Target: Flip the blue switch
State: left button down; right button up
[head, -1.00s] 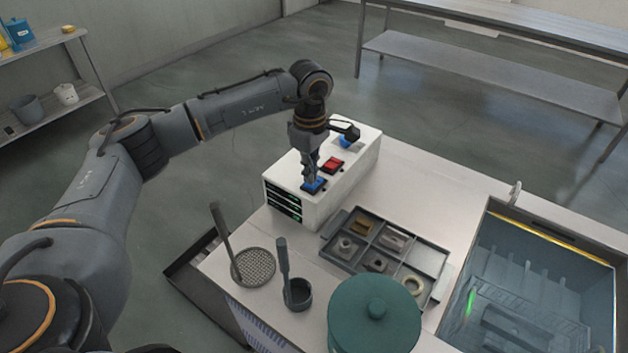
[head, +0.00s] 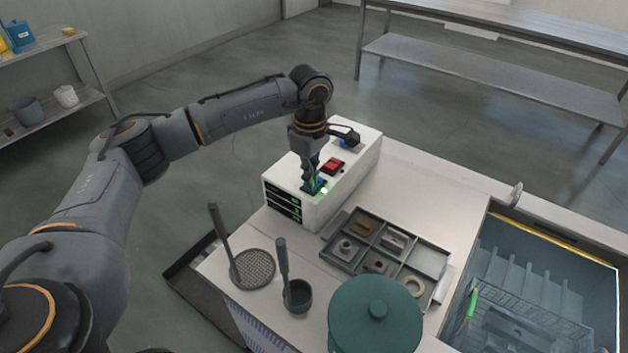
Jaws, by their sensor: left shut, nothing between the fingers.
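A white control box (head: 340,187) stands at the back left of the bench, with green displays on its front. The blue switch (head: 319,189) is on its top near the front end, partly hidden by my left gripper (head: 312,188). That gripper points down, shut and empty, with its tips at the switch; whether they touch it I cannot tell. My right gripper is not in view.
A divided grey tray (head: 447,267) with small parts, a mesh strainer (head: 253,268), a dark cup (head: 298,294) and a teal lidded pot (head: 375,318) are on the bench. A tank (head: 545,250) with a basket is at right.

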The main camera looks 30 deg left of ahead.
pick_arm(q)
jog(key=shift+r+p, duration=1.85)
jog(key=shift+r, duration=1.65)
jog(key=shift+f, duration=0.15)
